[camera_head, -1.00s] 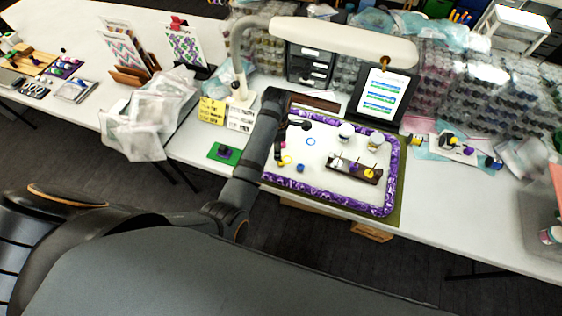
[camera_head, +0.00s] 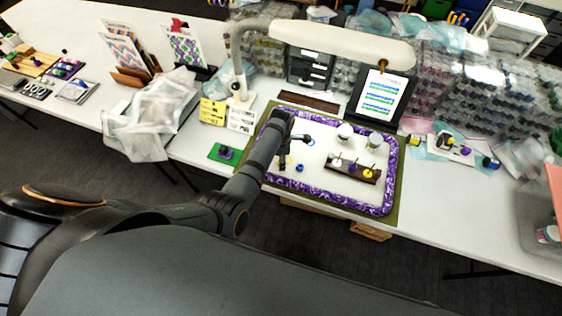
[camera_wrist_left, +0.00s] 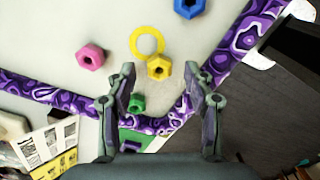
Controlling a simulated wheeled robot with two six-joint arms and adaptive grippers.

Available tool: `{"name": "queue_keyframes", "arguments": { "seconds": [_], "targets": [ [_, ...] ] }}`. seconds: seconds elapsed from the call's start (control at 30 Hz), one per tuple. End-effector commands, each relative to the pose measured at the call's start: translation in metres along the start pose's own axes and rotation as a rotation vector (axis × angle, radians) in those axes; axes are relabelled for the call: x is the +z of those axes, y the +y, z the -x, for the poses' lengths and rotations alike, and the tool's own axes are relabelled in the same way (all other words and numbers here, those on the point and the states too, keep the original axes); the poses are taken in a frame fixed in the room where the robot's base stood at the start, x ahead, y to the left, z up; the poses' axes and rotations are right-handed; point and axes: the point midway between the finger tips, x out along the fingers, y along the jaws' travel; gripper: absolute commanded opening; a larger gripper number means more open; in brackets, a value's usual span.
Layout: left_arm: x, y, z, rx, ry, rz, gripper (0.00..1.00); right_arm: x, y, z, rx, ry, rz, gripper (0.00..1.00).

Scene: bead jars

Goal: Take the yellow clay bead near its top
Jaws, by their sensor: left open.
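The yellow clay bead (camera_wrist_left: 158,67) is a small faceted bead with a hole, on the white work surface in the left wrist view. A flat yellow ring (camera_wrist_left: 147,42) lies beside it, on its far side. My left gripper (camera_wrist_left: 162,80) is open and empty, and the bead appears between its fingertips in that view. Its height above the bead is hard to tell. In the head view my left gripper (camera_head: 292,150) is over the left part of the purple-edged tray (camera_head: 388,190), and the arm largely hides the bead. My right gripper is not in view.
A pink bead (camera_wrist_left: 90,56), a green bead (camera_wrist_left: 136,103) and a blue bead (camera_wrist_left: 189,7) lie around the yellow one. The green bead is close to the tray's patterned rim. A brown peg rack (camera_head: 352,172) and two jars (camera_head: 345,132) stand to the right.

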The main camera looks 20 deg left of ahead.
Motion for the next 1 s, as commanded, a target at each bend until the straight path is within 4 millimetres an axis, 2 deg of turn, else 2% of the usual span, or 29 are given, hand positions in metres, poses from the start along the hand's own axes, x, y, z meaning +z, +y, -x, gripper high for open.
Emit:
{"name": "queue_keyframes", "arguments": {
  "seconds": [0.1,0.3,0.63,1.0],
  "targets": [
    [0.0,0.0002,-0.0102,0.001,0.0,0.0,0.53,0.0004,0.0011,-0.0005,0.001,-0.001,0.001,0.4],
    [0.0,0.0003,-0.0111,0.002,-0.001,0.0,0.53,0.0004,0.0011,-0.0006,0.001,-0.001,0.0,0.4],
    [-0.0001,0.0001,-0.011,0.001,0.0,0.0,0.1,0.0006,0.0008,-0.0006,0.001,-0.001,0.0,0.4],
    [-0.0006,0.0006,-0.0067,0.001,0.0,-0.001,0.1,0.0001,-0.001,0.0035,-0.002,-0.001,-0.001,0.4]
  ]
}}
